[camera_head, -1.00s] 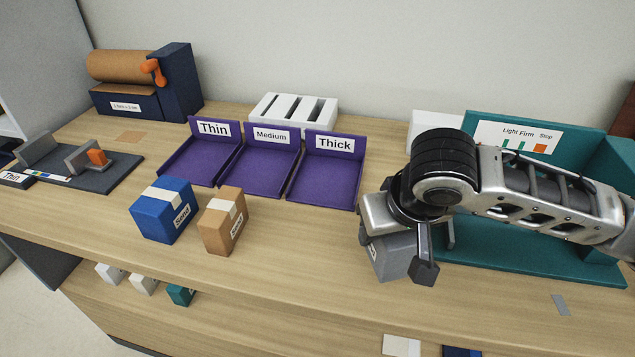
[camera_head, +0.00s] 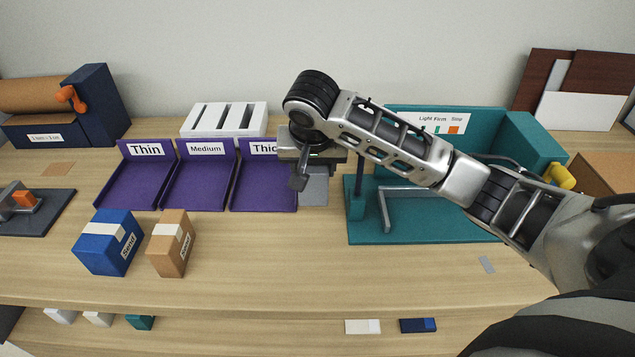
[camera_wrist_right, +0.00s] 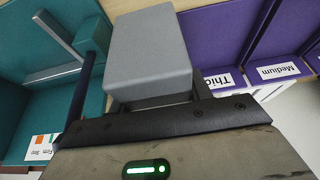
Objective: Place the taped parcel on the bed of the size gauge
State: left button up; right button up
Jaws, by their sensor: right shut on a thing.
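My right gripper (camera_head: 312,166) is shut on a grey box (camera_head: 314,190), just right of the purple Thick tray (camera_head: 262,196). The box also shows in the right wrist view (camera_wrist_right: 150,50), a plain grey face between the fingers; whether it touches the counter I cannot tell. A blue parcel (camera_head: 97,255) and a brown parcel (camera_head: 163,256), each with pale tape, stand on the counter at the left front. A dark grey plate with an orange block (camera_head: 50,215), perhaps the size gauge, is cut by the left edge. My left gripper is not in view.
A teal fixture (camera_head: 440,232) with a post and bar stands right of the held box. Purple Thin (camera_head: 122,190) and Medium (camera_head: 190,195) trays are at left, a white slotted rack (camera_head: 205,131) behind them. The front counter middle is clear.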

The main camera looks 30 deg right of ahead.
jog(key=f, duration=0.1)
jog(key=w+d+f, duration=0.2)
jog(key=f, duration=0.1)
jog(key=shift+w+d, duration=0.1)
jog(key=shift+w, duration=0.05)
jog(key=shift+w+d+f+p, duration=0.15)
jog(key=shift+f+p, duration=0.15)
jog(key=shift+f, duration=1.45)
jog(key=shift+f, duration=0.15)
jog(key=o, duration=1.1)
jog(key=shift+c, duration=0.2)
